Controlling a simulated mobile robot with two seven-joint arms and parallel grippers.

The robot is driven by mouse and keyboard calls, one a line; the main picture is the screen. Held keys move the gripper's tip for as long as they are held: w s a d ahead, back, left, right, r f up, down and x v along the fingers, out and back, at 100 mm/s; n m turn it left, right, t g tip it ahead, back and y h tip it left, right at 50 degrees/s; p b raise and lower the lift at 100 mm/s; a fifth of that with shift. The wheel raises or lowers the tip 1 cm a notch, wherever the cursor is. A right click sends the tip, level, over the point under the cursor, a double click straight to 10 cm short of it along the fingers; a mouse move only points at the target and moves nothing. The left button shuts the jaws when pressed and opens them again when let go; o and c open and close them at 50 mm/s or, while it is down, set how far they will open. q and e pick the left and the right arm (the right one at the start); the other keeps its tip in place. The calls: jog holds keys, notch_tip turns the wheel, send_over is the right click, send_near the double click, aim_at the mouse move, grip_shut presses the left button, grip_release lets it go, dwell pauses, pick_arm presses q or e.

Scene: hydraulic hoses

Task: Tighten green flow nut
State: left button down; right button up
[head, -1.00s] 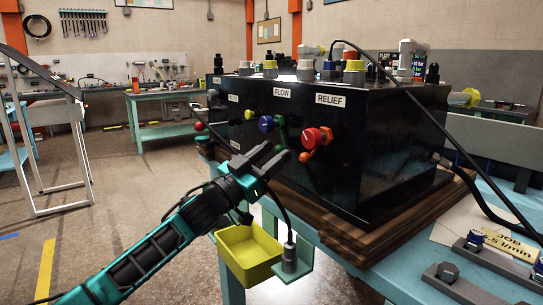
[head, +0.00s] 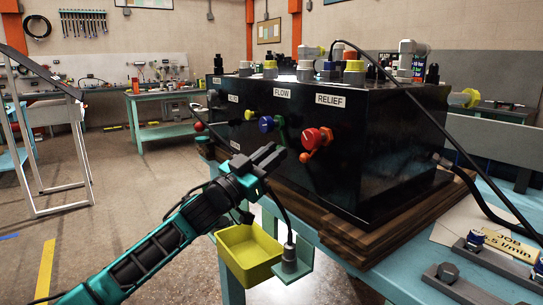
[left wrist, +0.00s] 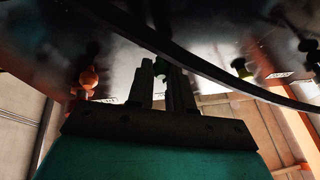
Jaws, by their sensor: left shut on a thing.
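The green flow nut (head: 281,131) is on the front of the black box, beside the blue knob below the FLOW label. My left gripper (head: 276,155) reaches up to it from the lower left, and its fingers partly cover the area below it. In the left wrist view, the green flow nut (left wrist: 161,68) shows dark between the tips of the two fingers. The left gripper (left wrist: 160,80) is shut on it. The exact contact is too dark to make out. My right gripper is in neither view.
The red RELIEF knob (head: 314,138) is close on the right, and a yellow knob (head: 249,115) is on the left. A yellow bin (head: 248,254) hangs below at the bench edge. A dark hose (left wrist: 190,62) crosses near the fingers in the wrist view.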

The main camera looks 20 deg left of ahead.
aim_at(281, 143)
pick_arm(q)
jog(key=shift+a, duration=0.1)
jog(key=m+h, duration=0.1)
jog(key=m, duration=0.1)
jog(key=w+a+m+g+h, duration=0.1)
jog(key=m, duration=0.2)
jog(key=w+a+m+g+h, duration=0.1)
jog(key=m, duration=0.1)
jog(key=shift+a+f+m+h, duration=0.1)
jog(key=shift+f+m+h, duration=0.2)
jog(key=shift+f, duration=0.05)
jog(key=m+g, duration=0.1)
jog(key=m, duration=0.1)
jog(key=a+m+h, duration=0.1)
jog(key=m, duration=0.1)
jog(key=shift+w+a+r+g, duration=0.1)
jog(key=shift+w+g, duration=0.3)
jog(key=shift+w+a+r+m+g+h+b, duration=0.2)
jog(key=shift+m+g, duration=0.25)
jog(key=shift+m, duration=0.4)
jog(key=shift+w+a+r+m+g+h+b, duration=0.15)
jog(key=shift+a+m+g+h+b, duration=0.2)
jog(key=shift+m, duration=0.55)
jog(key=shift+w+a+r+m+g+h+b, duration=0.1)
jog(key=shift+w+a+m+g+h+b, duration=0.1)
jog(key=shift+m+g, duration=0.5)
jog(key=shift+m, duration=0.25)
jog(key=c, duration=1)
grip_release()
